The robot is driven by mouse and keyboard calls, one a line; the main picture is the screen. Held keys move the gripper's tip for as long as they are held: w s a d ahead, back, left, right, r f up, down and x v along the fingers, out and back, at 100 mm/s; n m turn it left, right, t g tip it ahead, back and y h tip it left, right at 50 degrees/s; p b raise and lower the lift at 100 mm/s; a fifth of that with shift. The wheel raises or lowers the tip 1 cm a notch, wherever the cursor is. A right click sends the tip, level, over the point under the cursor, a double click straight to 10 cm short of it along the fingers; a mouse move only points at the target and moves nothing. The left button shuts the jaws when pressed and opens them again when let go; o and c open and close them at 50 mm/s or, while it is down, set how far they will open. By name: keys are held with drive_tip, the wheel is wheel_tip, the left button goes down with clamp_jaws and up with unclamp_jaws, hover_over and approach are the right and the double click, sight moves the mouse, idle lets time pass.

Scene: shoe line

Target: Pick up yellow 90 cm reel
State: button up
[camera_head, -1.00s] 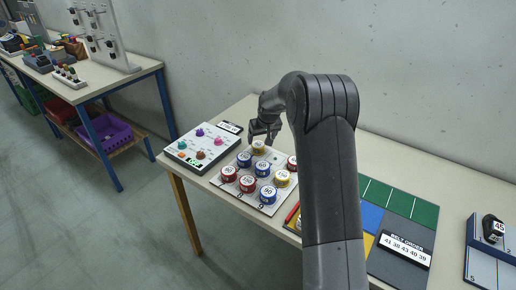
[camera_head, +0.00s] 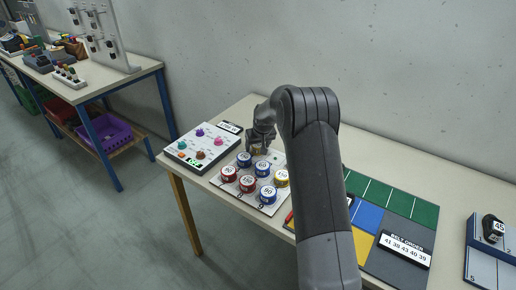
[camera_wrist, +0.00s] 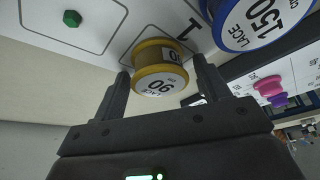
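The yellow 90 cm reel (camera_wrist: 160,72) stands on the pale reel board in the wrist view, its white label marked 90 facing the camera. My gripper (camera_wrist: 161,66) is open, with one finger on each side of the reel and a narrow gap at both sides. In the head view my gripper (camera_head: 257,149) is down at the back corner of the reel board (camera_head: 278,208) and mostly hides the yellow reel.
Other red, blue and yellow reels, including a red one (camera_head: 247,183), fill the board. A knob panel (camera_head: 203,143) lies to the left. A wall is behind the table.

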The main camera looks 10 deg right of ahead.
drive_tip(key=c, duration=0.8)
drive_tip(key=shift+r, duration=0.1)
drive_tip(key=shift+c, duration=0.2)
